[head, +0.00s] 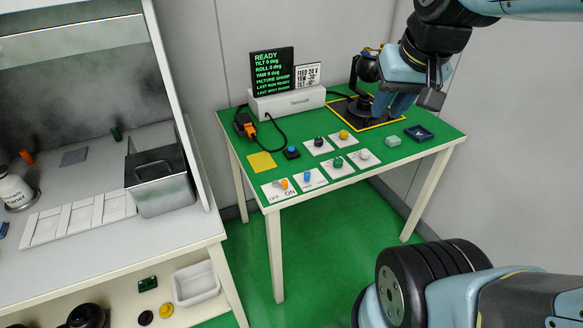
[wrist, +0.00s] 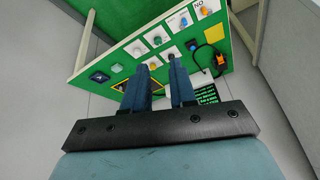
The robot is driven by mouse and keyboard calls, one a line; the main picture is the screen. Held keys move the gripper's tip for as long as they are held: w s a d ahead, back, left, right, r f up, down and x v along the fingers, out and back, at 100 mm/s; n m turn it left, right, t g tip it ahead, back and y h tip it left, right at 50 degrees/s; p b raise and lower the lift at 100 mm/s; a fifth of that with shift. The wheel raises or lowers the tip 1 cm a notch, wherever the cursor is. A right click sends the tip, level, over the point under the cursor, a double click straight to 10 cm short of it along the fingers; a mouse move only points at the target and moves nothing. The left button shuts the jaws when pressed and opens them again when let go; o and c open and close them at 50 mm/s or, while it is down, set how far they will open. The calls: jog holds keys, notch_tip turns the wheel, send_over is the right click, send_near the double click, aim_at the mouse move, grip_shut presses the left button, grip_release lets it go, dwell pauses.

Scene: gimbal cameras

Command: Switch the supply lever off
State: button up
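The supply lever (head: 284,184) is a small orange lever on a white plate (head: 275,193) marked OFF and ON, at the front left corner of the green-topped table. It also shows, upside down, near the top of the wrist view (wrist: 207,14). I cannot tell for certain which way it is thrown. My gripper (head: 394,103) is above the back right part of the table, well apart from the lever. Its two blue fingers (wrist: 157,63) are spread with an empty gap between them.
Other plates with knobs stand beside the lever, including a blue one (head: 307,176) and a green one (head: 338,162). A black gimbal (head: 358,109) stands near my gripper. A display (head: 273,71) stands at the back. A workbench (head: 100,245) is to the left.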

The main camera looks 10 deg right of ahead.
jog(key=w+f+m+g, duration=0.1)
jog(key=w, duration=0.1)
jog(key=w+a+f+m+g+y, duration=0.1)
jog(key=w+f, duration=0.1)
jog(key=w+a+f+m+g+y, duration=0.1)
jog(key=w+f, duration=0.1)
jog(key=shift+w+f+g, duration=0.15)
jog(key=shift+w+g, duration=0.15)
grip_shut()
jog(key=w+f+m+g+y, duration=0.1)
jog(key=w+f+m+y, duration=0.2)
jog(key=f, duration=0.4)
jog(key=w+a+f+m+g+y, duration=0.1)
jog(key=w+f+m+y, duration=0.2)
jog(key=w+f, duration=0.4)
jog(key=w+a+f+m+g+y, duration=0.1)
jog(key=w+f+m+g+y, duration=0.1)
jog(key=w+f+m, duration=0.3)
jog(key=shift+w+a+f+m+y, duration=0.15)
jog(key=shift+f+y, duration=0.15)
jog(key=shift+f, duration=0.75)
jog(key=shift+a+f+m+y, duration=0.15)
jog(key=shift+f+y, duration=0.15)
jog(key=shift+f, duration=0.7)
